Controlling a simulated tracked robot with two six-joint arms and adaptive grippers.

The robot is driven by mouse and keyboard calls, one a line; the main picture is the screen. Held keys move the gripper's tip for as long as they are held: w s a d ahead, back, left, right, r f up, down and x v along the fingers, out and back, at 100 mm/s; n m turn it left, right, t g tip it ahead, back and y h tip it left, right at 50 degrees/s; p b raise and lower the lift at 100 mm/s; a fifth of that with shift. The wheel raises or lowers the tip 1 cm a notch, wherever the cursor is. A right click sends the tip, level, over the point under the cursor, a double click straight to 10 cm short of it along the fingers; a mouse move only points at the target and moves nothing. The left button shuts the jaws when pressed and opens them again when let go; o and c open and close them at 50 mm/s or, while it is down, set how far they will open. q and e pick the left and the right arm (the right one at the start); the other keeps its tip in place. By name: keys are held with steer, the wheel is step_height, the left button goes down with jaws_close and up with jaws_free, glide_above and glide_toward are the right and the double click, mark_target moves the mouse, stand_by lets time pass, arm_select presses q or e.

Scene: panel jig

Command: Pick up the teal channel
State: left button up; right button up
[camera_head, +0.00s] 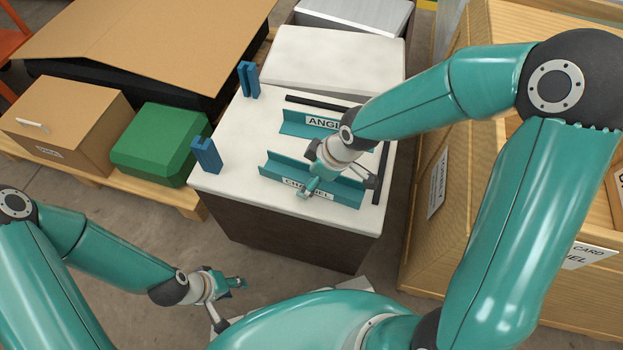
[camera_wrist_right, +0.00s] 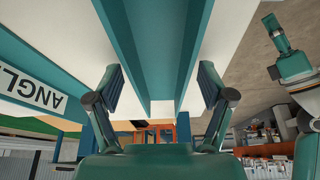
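The teal channel (camera_head: 345,191) lies along the front of the white-topped block, with a white CHANNEL label on its front face. In the right wrist view the channel (camera_wrist_right: 153,45) runs between the two spread fingers of this gripper (camera_wrist_right: 160,92), with a gap on each side. A similar teal piece labelled ANGLE (camera_head: 292,122) lies behind it. My left gripper (camera_head: 233,302) is open and empty in front of the block, low and to the left.
The white block top (camera_head: 235,180) bears two blue uprights (camera_head: 206,154) on its left side and dark strips at the back and right. A green case (camera_head: 160,143) and cardboard boxes (camera_head: 70,115) stand left. A wooden crate (camera_head: 425,235) stands close on the right.

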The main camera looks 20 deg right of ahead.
steer(key=c, duration=1.4)
steer(key=shift+r, duration=0.1)
